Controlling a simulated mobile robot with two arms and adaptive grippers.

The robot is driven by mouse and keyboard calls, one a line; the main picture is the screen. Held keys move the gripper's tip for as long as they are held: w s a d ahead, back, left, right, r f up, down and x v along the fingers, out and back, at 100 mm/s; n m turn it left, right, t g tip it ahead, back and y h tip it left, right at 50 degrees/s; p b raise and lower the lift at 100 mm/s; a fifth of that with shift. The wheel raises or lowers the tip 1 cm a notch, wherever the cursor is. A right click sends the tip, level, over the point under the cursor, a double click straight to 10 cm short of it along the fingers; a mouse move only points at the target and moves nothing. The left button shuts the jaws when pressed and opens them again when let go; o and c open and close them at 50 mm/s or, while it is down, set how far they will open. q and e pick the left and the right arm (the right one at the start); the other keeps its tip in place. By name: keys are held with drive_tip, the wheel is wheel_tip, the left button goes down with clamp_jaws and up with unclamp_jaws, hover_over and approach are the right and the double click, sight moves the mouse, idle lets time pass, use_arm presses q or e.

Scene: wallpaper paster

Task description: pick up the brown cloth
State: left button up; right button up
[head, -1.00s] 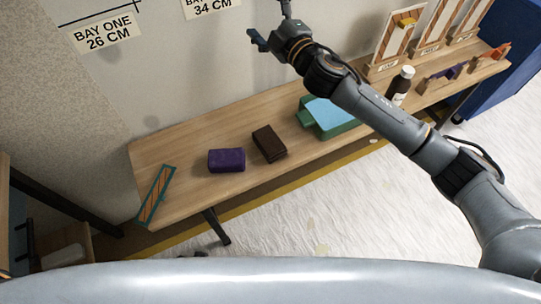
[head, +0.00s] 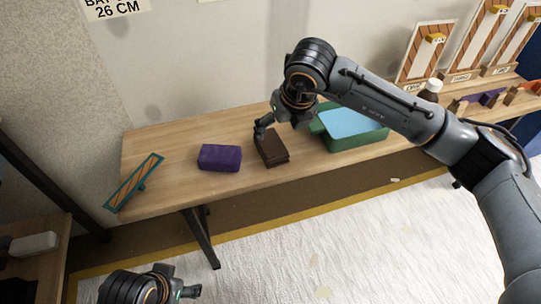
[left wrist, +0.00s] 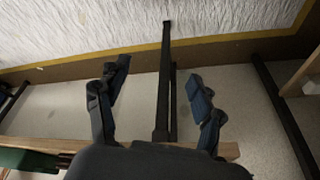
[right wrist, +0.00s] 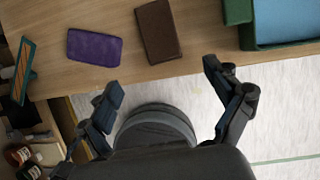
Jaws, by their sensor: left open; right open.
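The brown cloth (head: 272,152) is a folded dark-brown block. It lies flat on the wooden bench (head: 165,202), between a purple cloth (head: 219,158) and a green tray. In the right wrist view the brown cloth (right wrist: 158,32) lies beyond the spread fingertips, roughly between their lines. My right gripper (head: 268,127) is open and empty, above the cloth's back edge in the head view, with one finger partly hidden. My left gripper (head: 182,282) is low at the front, off the bench. It shows open and empty in the left wrist view (left wrist: 158,72).
The green tray (head: 355,143) with a blue inside stands just right of the brown cloth. A striped teal-edged board (head: 135,183) lies at the bench's left end. A bottle (head: 431,90) and upright display boards (head: 428,50) stand farther right. The wall rises behind the bench.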

drive_tip(key=b, duration=0.1)
hover_over(273, 146)
drive_tip(key=s+d, duration=0.1)
drive_tip(key=s, duration=0.2)
drive_tip(key=f, duration=0.7)
drive_tip(key=shift+w, duration=0.2)
drive_tip(key=shift+w+a+f, duration=0.1)
drive_tip(key=shift+w+f, duration=0.1)
drive_tip(key=shift+f, duration=0.2)
drive_tip(key=b+x, duration=0.1)
drive_tip(key=x, duration=0.3)
drive_tip(key=shift+w+a+f, duration=0.1)
drive_tip(key=shift+w+f, duration=0.15)
drive_tip(key=shift+f, duration=0.2)
use_arm(q)
drive_tip(key=w+d+t+h, duration=0.1)
drive_tip(key=w+d+t, duration=0.1)
drive_tip(key=w, duration=0.4)
drive_tip(key=shift+w+r+t, duration=0.3)
drive_tip(key=shift+r+t, duration=0.05)
drive_tip(key=shift+t, duration=0.45)
use_arm(e)
drive_tip(key=shift+c, duration=0.5)
drive_tip(key=c, duration=1.1)
drive_tip(key=shift+c, duration=0.2)
